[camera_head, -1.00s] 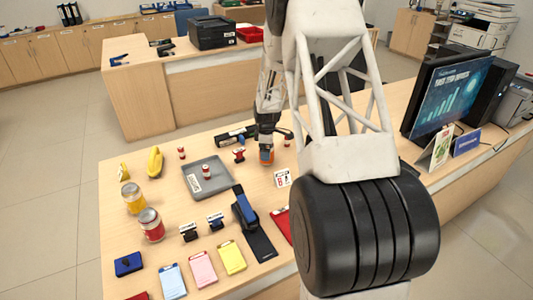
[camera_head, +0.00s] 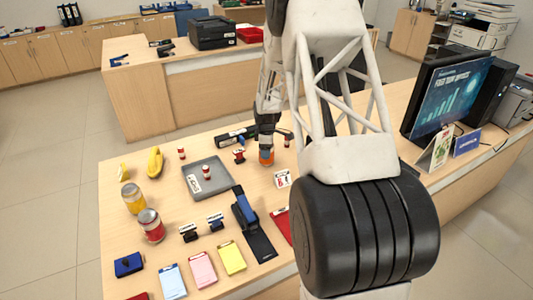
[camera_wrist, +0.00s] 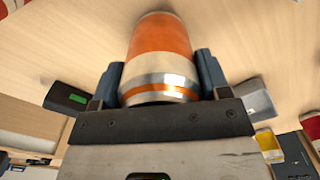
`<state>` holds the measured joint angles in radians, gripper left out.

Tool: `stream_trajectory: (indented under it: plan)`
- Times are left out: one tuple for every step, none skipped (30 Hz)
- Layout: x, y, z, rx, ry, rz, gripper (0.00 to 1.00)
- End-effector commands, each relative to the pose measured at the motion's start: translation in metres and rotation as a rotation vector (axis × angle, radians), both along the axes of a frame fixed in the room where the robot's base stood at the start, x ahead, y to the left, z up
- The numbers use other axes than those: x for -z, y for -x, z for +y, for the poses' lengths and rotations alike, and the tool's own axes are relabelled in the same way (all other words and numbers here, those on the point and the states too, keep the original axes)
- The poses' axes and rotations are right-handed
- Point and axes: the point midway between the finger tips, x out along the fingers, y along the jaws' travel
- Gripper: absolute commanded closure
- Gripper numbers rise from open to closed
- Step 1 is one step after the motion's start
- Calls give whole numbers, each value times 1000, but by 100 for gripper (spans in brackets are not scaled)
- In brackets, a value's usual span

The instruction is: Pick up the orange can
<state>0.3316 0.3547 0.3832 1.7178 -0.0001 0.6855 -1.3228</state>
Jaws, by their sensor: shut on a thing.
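The orange can (camera_wrist: 160,45) has an orange body, a pale band and a silver rim. In the wrist view it sits between the two fingers of my gripper (camera_wrist: 160,82), which are shut on its sides. In the head view a small part of the orange can (camera_head: 266,157) shows just below my gripper (camera_head: 266,146), right of the grey tray. The arm hides its upper part. I cannot tell whether its base touches the counter.
A grey tray (camera_head: 222,182) holds a small red-and-white item. A yellow can (camera_head: 133,200) and a red can (camera_head: 151,228) stand at the left. A stamp or stapler (camera_head: 245,210), cards and notepads lie in front. A monitor (camera_head: 447,103) stands at the right.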

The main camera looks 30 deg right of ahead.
Motion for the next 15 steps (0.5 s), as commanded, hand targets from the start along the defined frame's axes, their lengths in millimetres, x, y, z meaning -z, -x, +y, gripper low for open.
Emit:
stream_trajectory:
  plan:
    - [-1, 0, 0, 0, 1, -1, 71]
    - [-1, 0, 0, 0, 1, -1, 71]
    - [-1, 0, 0, 0, 1, -1, 71]
    - [-1, 0, 0, 0, 1, -1, 71]
    - [-2, 0, 0, 0, 1, -1, 71]
    - [-3, 0, 0, 0, 1, -1, 71]
    - [-4, 0, 0, 0, 1, -1, 71]
    - [-5, 0, 0, 0, 1, -1, 71]
    - [-8, 0, 0, 0, 1, -1, 71]
    - [-10, 0, 0, 0, 1, -1, 71]
    - [-12, 0, 0, 0, 1, -1, 71]
    - [-16, 0, 0, 0, 1, -1, 71]
    - [-20, 0, 0, 0, 1, -2, 71]
    - [-24, -1, 0, 0, 1, -3, 71]
    - [-29, -1, 0, 0, 1, -3, 71]
